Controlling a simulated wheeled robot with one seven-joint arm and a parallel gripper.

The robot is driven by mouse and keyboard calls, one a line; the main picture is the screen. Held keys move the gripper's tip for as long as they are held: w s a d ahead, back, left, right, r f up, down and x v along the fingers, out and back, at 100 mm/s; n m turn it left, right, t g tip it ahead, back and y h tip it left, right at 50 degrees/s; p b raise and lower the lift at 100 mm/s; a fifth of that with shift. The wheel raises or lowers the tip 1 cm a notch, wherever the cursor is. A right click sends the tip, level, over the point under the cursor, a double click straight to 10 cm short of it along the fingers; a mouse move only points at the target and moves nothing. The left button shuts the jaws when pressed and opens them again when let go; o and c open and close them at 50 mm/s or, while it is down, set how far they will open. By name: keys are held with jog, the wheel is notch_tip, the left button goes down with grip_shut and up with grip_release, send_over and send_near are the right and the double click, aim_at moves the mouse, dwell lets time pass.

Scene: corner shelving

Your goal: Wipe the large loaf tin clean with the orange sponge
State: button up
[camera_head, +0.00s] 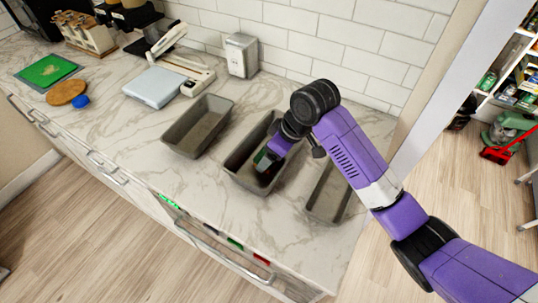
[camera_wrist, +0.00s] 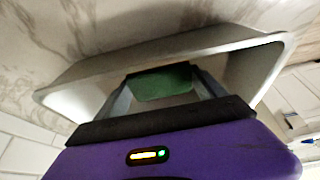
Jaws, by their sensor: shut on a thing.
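Three grey-brown loaf tins stand in a row on the marble counter: a left tin (camera_head: 179,148), a middle tin (camera_head: 235,170) and a right tin (camera_head: 322,208). I cannot tell for sure which is the large one. My gripper (camera_head: 264,160) reaches down into the middle tin, whose pale inner walls and rim (camera_wrist: 230,42) surround it in the wrist view. It is shut on a green sponge-like block (camera_wrist: 163,82), held between both fingers. Whether the block touches the tin's floor is unclear. I see no clearly orange sponge. My arm hides part of the middle and right tins.
A kitchen scale (camera_head: 153,87), a metal canister (camera_head: 241,56), a round wooden board (camera_head: 66,92), a blue lid-like thing (camera_head: 81,102) and a green mat (camera_head: 47,70) are on the counter. The tiled wall bounds the back. Counter in front of the left tin is clear.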

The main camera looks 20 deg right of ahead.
aim_at(247, 174)
jog(key=shift+w+d+f, duration=0.1)
jog(key=shift+w+d, duration=0.2)
jog(key=shift+d, duration=0.4)
jog(key=shift+w+d+r, duration=0.1)
jog(key=shift+w+d, duration=0.15)
jog(key=shift+d, duration=0.5)
jog(key=shift+w+d+f, duration=0.1)
jog(key=shift+w+d, duration=0.2)
jog(key=shift+d, duration=0.4)
jog(key=shift+w+a+f, duration=0.15)
jog(key=shift+w+a, duration=0.4)
jog(key=shift+s+a+r+p, duration=0.1)
jog(key=shift+s+a+p, duration=0.75)
jog(key=shift+a, duration=0.55)
jog(key=shift+s+a+r+p, duration=0.1)
jog(key=shift+s+a+p, duration=0.7)
jog(key=shift+a, duration=0.65)
jog(key=shift+s+a+r+p, duration=0.1)
jog(key=shift+s+a+p, duration=0.5)
jog(key=shift+a+p, duration=0.65)
jog(key=shift+s+a, duration=0.3)
jog(key=shift+a, duration=0.3)
jog(key=shift+s+a, duration=0.25)
jog(key=shift+a, duration=0.35)
jog(key=shift+f, duration=0.15)
jog(key=shift+w+f, duration=0.15)
jog(key=shift+w, duration=0.1)
notch_tip(247, 174, up, 11)
